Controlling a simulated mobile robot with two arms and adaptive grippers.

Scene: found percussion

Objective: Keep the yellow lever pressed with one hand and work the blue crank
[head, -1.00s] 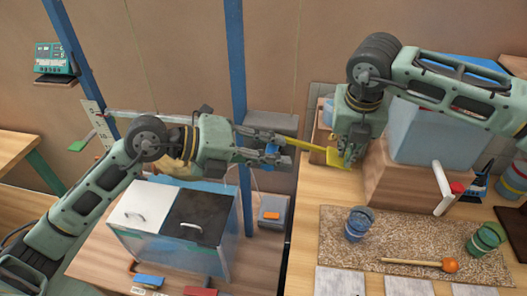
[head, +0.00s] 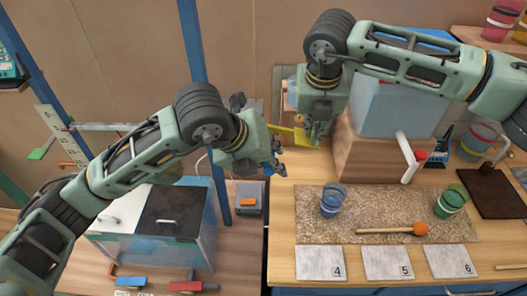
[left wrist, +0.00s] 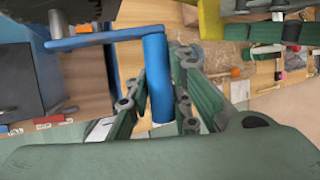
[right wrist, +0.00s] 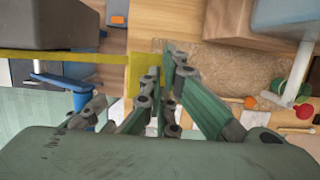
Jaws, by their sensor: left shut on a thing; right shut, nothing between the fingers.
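The blue crank shows in the left wrist view as a flat arm (left wrist: 95,37) with an upright round grip (left wrist: 157,80). My left gripper (head: 277,163) is shut on that grip, one finger on each side. In the head view the gripper mostly hides the crank. The yellow lever (head: 283,129) ends in a flat paddle, seen in the right wrist view (right wrist: 142,72). My right gripper (head: 314,141) is shut and empty, fingertips down at the paddle. They appear to touch it, but the exact contact is hidden.
A bin with white and black lids (head: 178,205) stands below the left arm. On the right table a speckled mat (head: 390,235) holds a blue cup (head: 333,200), a green cup (head: 451,201) and an orange-headed mallet (head: 420,229). A wooden block (head: 365,160) stands beside the right gripper.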

